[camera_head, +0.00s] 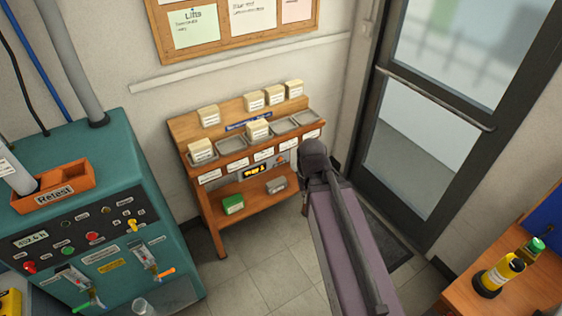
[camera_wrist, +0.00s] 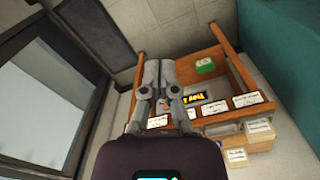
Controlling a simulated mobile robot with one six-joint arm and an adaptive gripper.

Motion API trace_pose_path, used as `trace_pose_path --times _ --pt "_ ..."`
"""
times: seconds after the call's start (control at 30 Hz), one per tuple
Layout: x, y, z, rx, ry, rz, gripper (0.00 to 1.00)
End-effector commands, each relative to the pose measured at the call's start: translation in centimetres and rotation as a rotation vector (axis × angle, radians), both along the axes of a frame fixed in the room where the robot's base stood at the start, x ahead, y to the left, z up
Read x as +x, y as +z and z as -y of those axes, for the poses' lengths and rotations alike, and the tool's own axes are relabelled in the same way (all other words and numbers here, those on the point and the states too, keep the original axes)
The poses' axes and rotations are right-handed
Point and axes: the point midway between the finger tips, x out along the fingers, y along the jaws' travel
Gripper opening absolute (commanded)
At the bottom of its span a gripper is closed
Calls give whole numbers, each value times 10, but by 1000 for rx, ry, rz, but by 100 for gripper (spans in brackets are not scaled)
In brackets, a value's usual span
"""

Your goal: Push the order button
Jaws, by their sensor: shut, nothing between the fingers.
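My gripper (camera_wrist: 159,66) shows in the wrist view with its two grey fingers together and nothing between the tips. It is in front of the wooden order stand (camera_wrist: 137,110), which appears upside down there. A small orange-red spot (camera_wrist: 165,103) shows between the finger links, beside the dark display with yellow lettering (camera_wrist: 191,98). It may be the order button, but it is too small and covered to be sure. In the head view the stand (camera_head: 207,205) is against the wall, with the same display (camera_head: 254,170) on its front. My arm hides the gripper there.
A green box (camera_head: 233,204) and a grey box (camera_head: 276,185) lie on the stand's lower shelf. Labelled boxes and trays fill its top. The teal test bench (camera_head: 120,150) is at left, a glass door (camera_head: 400,160) at right. The tiled floor (camera_head: 262,275) between is clear.

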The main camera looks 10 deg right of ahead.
Motion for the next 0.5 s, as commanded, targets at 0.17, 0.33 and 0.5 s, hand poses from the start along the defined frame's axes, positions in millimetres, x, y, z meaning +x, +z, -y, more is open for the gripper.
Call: trace_pose_path --times 0.17,0.33,0.5 --pt "3 -4 0 2 1 8 0" --pt "12 -15 -2 8 6 38 0" --pt "29 -33 -4 21 13 95 0"
